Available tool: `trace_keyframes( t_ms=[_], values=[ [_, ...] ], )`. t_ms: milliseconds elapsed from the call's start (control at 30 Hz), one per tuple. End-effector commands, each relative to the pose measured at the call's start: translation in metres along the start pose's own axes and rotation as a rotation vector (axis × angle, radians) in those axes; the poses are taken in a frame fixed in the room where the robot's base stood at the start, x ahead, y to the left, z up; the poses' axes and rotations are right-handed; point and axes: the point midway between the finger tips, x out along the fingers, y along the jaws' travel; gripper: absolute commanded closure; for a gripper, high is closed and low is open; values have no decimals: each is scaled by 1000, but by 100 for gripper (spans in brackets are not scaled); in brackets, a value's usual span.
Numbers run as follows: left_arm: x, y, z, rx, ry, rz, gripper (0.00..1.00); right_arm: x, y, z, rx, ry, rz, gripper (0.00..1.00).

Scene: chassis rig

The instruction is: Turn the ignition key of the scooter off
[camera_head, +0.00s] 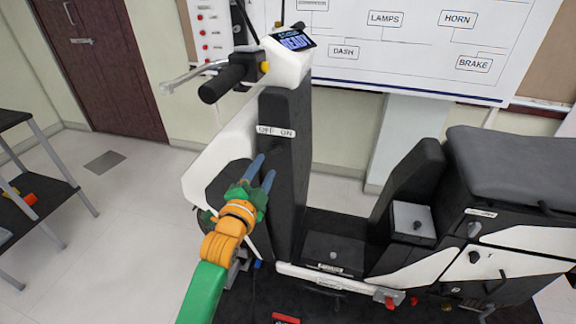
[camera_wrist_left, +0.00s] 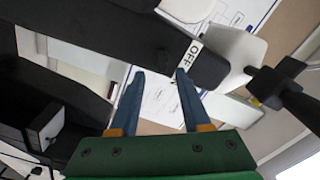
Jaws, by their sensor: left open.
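The scooter's dark front column (camera_head: 285,185) stands upright left of centre in the head view. A white OFF/ON label (camera_head: 276,131) is on its upper part. The OFF end of the label (camera_wrist_left: 193,54) also shows in the left wrist view, near the right fingertip. I cannot make out the ignition key clearly in either view. The lit dash display (camera_head: 295,41) reads READY. My left gripper (camera_head: 262,171) is open and apart from the label, just below it in the head view. Its two blue fingers (camera_wrist_left: 160,75) have nothing between them. My right gripper is not in view.
The handlebar grip (camera_head: 222,84) and brake lever (camera_head: 193,75) stick out to the left above my gripper. The seat (camera_head: 515,160) and rear body are to the right. A dark rack (camera_head: 40,195) stands at far left. Floor between rack and scooter is clear.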

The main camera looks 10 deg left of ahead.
Motion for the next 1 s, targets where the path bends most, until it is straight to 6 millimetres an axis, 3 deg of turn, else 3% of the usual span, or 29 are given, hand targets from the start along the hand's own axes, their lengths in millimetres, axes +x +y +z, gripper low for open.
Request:
trace_keyframes(
  t_ms=[333,767,933,1000],
  values=[
    [56,-3,-2,2,1,-3,52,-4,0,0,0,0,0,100],
    [68,-2,-2,0,1,-1,52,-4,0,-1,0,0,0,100],
    [68,-2,-1,1,1,-1,98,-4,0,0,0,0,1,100],
    [68,-2,-1,1,1,-1,100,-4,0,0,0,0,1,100]
  ],
)
